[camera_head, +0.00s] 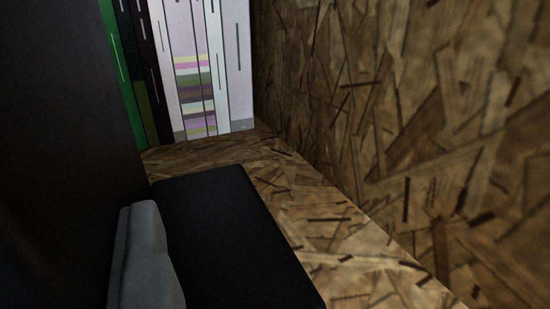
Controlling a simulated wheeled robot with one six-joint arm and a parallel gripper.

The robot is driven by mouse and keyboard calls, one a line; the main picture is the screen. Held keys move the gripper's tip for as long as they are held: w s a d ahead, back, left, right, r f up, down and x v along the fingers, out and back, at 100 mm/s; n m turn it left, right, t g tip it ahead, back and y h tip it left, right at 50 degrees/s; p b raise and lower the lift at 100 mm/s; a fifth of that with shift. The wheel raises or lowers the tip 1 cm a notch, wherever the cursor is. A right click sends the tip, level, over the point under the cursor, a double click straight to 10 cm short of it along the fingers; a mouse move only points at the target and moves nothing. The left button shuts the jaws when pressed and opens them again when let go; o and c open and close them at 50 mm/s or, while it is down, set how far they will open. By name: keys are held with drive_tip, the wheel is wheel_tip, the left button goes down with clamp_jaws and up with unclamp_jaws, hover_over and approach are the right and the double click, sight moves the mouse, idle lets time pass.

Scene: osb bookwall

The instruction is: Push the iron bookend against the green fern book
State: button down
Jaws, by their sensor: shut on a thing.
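The iron bookend is black. Its tall upright plate (60,130) fills the left of the view, and its flat foot (225,235) lies on the shelf board. One grey finger of my gripper (143,255) shows at the lower left, against the near side of the upright plate. The other finger is hidden behind the plate. My gripper is shut on the bookend. A green spine (114,65), likely the green fern book, shows as a narrow strip past the plate's edge. The plate hides the rest of it, so I cannot tell whether they touch.
A black book (147,70) and several pale books with coloured bands (205,75) stand upright at the back. An OSB wall (400,110) runs along the right. Bare OSB shelf (310,225) lies between the bookend's foot and that wall.

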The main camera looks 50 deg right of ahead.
drive_tip(key=shift+w+a, duration=0.25)
drive_tip(key=shift+a, duration=0.4)
drive_tip(key=c, duration=1.3)
unclamp_jaws()
drive_tip(key=shift+s, duration=0.1)
drive_tip(key=v, duration=1.1)
drive_tip(key=shift+d, duration=0.25)
